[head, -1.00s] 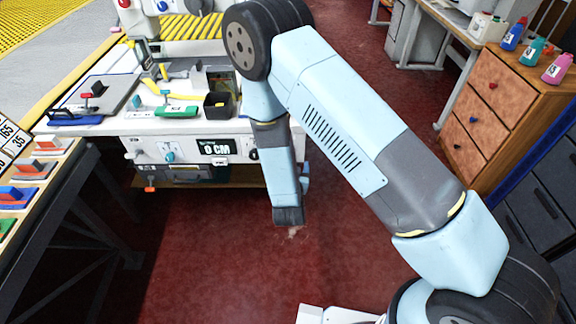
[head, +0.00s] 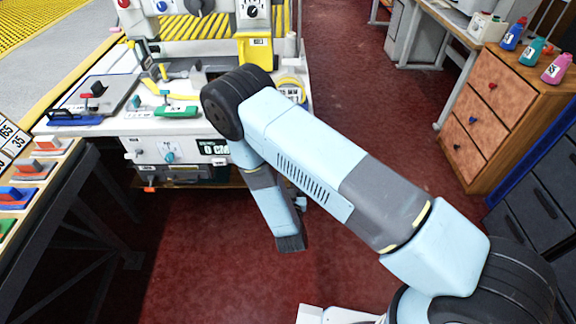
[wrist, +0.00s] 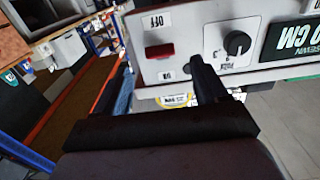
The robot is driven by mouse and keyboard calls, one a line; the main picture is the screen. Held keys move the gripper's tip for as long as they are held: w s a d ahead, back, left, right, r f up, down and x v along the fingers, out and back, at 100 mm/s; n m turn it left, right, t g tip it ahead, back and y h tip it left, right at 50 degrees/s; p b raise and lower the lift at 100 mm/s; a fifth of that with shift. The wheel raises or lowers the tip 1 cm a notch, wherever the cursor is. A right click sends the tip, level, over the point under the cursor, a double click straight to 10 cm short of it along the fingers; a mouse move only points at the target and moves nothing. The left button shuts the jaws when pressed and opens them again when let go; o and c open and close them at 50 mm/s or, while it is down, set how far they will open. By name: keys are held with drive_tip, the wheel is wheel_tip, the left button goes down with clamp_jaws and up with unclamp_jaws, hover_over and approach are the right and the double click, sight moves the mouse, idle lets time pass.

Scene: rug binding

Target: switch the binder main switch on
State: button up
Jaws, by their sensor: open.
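In the wrist view a red switch lever (wrist: 160,51) sits on a pale machine panel (wrist: 187,35). An OFF label (wrist: 157,20) is above it and another small label, apparently ON, is below it. Which way the lever is set I cannot tell. My gripper (wrist: 160,68) is open and empty, its dark fingers reaching up toward the panel's lower edge. The right finger's tip is below and right of the lever; contact is not clear. In the head view the binder (head: 190,125) stands at the upper left; my gripper cannot be made out there.
Right of the lever are a black knob (wrist: 237,43) and a dark display (wrist: 292,38). In the head view a side table (head: 60,175) with coloured clamps stands left, and a wooden drawer cabinet (head: 490,115) right. Red floor between is open.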

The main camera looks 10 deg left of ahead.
drive_tip(key=x, duration=0.8)
